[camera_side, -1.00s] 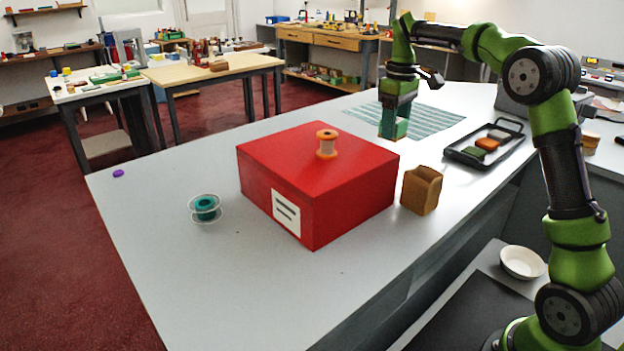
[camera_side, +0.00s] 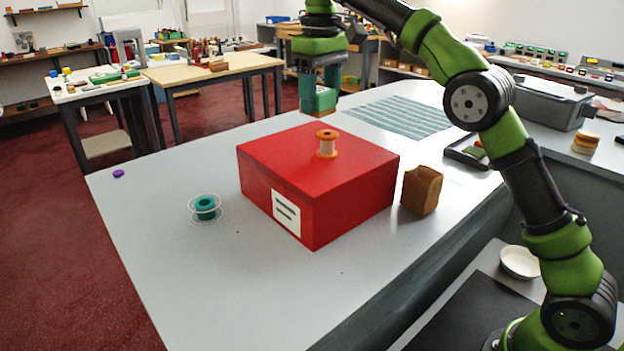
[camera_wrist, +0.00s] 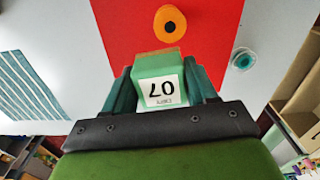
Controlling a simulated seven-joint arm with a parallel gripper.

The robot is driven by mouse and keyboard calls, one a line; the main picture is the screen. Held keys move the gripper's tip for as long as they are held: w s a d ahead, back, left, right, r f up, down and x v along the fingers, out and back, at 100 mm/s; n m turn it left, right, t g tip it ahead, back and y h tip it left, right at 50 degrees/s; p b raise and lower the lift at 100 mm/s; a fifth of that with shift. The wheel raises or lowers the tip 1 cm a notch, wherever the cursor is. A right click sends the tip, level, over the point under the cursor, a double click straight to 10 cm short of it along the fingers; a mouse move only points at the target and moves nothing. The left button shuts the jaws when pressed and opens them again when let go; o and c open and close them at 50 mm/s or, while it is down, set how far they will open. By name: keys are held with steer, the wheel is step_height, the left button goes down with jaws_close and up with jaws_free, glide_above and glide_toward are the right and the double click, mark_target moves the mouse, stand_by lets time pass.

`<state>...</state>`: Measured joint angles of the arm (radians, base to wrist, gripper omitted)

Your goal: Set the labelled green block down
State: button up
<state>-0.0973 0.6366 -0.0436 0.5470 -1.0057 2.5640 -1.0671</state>
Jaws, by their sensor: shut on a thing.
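The labelled green block (camera_wrist: 156,68) is between the fingers of my gripper (camera_wrist: 157,85) in the wrist view. Its white label (camera_wrist: 161,92) shows dark digits, upside down. In the side view my gripper (camera_side: 318,98) holds the green block (camera_side: 318,101) in the air, behind and above the red box (camera_side: 300,160). The fingers hide part of the block there. The red box also shows in the wrist view (camera_wrist: 120,30), beyond the block.
An orange spool (camera_side: 327,144) stands on the red box. A teal spool (camera_side: 205,208) lies left of the box, and a brown open container (camera_side: 421,190) stands right of it. A striped mat (camera_side: 400,117) lies behind.

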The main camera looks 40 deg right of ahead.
steer(key=s+a+f+n, duration=0.1)
steer(key=s+a+n, duration=1)
steer(key=s+a, duration=0.4)
steer(key=s+a+f+n, duration=0.2)
steer(key=s+f+n, duration=0.3)
steer(key=s, duration=0.5)
steer(key=n, duration=0.5)
glide_above(251, 333)
step_height(251, 333, down, 9)
steer(key=shift+s+d+r, duration=0.15)
steer(key=shift+r, duration=0.05)
steer(key=shift+f, duration=1.75)
steer(key=shift+f, duration=0.15)
steer(key=o, duration=1)
